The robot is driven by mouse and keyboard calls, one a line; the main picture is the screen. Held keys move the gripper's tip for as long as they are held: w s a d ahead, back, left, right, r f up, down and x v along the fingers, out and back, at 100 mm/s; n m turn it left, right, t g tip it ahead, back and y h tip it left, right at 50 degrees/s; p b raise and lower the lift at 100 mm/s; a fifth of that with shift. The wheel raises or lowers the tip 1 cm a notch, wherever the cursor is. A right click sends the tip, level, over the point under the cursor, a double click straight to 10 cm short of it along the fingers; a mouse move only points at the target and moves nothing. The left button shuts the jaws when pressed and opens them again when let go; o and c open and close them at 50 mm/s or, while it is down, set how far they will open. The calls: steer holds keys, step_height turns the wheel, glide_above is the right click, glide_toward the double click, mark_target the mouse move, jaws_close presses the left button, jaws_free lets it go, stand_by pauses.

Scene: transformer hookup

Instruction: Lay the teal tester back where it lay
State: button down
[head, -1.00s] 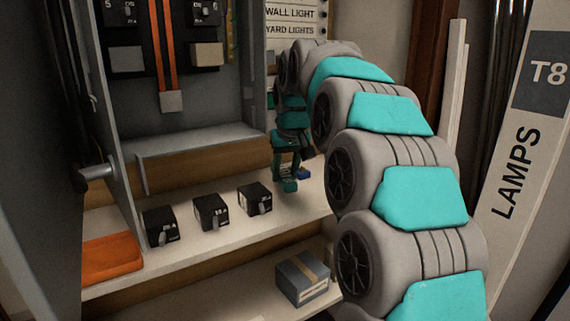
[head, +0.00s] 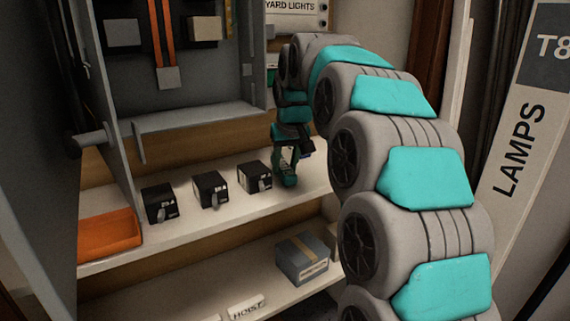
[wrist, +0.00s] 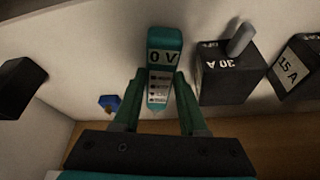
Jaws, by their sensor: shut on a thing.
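The teal tester (wrist: 163,43) shows between my fingers in the wrist view, its face marked "0 V" towards the camera. My gripper (wrist: 160,74) is shut on it, with one finger along each side. In the head view my gripper (head: 286,172) is low over the right part of the upper shelf (head: 215,220), right of the black breakers. There the tester is hard to tell from the teal fingers. I cannot tell whether the tester touches the shelf.
Three black breakers (head: 209,190) stand in a row on the shelf; the one marked 30 A (wrist: 228,75) is close to the tester's right side in the wrist view. A small blue thing (wrist: 109,103) lies left. An orange tray (head: 108,234) is at far left, a grey box (head: 302,258) below.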

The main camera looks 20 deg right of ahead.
steer(key=shift+f, duration=0.65)
steer(key=shift+c, duration=1.8)
jaws_free()
